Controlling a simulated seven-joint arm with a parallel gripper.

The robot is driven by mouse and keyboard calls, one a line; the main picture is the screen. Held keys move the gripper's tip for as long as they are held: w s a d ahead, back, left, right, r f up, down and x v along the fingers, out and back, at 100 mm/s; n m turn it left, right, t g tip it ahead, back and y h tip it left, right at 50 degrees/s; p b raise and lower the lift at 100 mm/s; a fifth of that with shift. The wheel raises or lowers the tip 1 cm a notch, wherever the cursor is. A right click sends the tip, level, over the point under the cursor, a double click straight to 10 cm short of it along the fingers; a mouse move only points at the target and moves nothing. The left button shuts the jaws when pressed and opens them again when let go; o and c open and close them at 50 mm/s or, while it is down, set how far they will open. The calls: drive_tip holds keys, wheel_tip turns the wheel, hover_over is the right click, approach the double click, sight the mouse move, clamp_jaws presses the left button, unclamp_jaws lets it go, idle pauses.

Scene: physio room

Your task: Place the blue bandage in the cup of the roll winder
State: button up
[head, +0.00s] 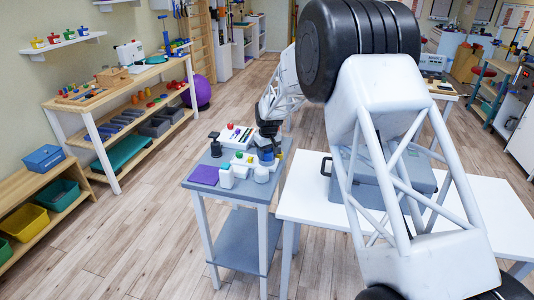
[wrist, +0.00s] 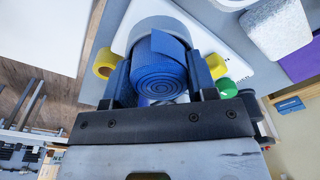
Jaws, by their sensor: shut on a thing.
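The blue bandage (wrist: 160,78) is a rolled coil with its spiral end facing the wrist camera. My gripper (wrist: 158,85) is shut on it, one finger on each side. A pale grey round cup (wrist: 194,32), seemingly part of the roll winder, shows just beyond the bandage in the wrist view. The bandage overlaps the cup there; I cannot tell whether it is inside, touching or above it. In the head view my gripper (head: 268,142) is low over the right side of the small grey table (head: 202,158).
A yellow knob (wrist: 105,63) is close to my left finger in the wrist view. A grey case (head: 375,178) lies on the white table to the right.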

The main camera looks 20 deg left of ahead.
sight(268, 153)
drive_tip(key=shift+f, duration=0.3)
drive_tip(key=shift+s+f, duration=0.1)
drive_tip(key=shift+f, duration=0.45)
drive_tip(key=o, duration=0.6)
drive_tip(key=shift+d+f, duration=0.1)
drive_tip(key=o, duration=0.4)
drive_tip(key=shift+s+f, duration=0.15)
drive_tip(key=shift+f, duration=0.05)
drive_tip(key=shift+c, duration=0.2)
drive_tip(key=shift+s, duration=0.1)
drive_tip(key=shift+c, duration=0.2)
drive_tip(key=shift+r, duration=0.1)
drive_tip(key=shift+o, duration=0.2)
drive_tip(key=shift+a+r, duration=0.25)
drive_tip(key=shift+r, duration=0.25)
wheel_tip(268, 153, up, 13)
drive_tip(key=d, duration=0.1)
drive_tip(key=shift+r, duration=0.1)
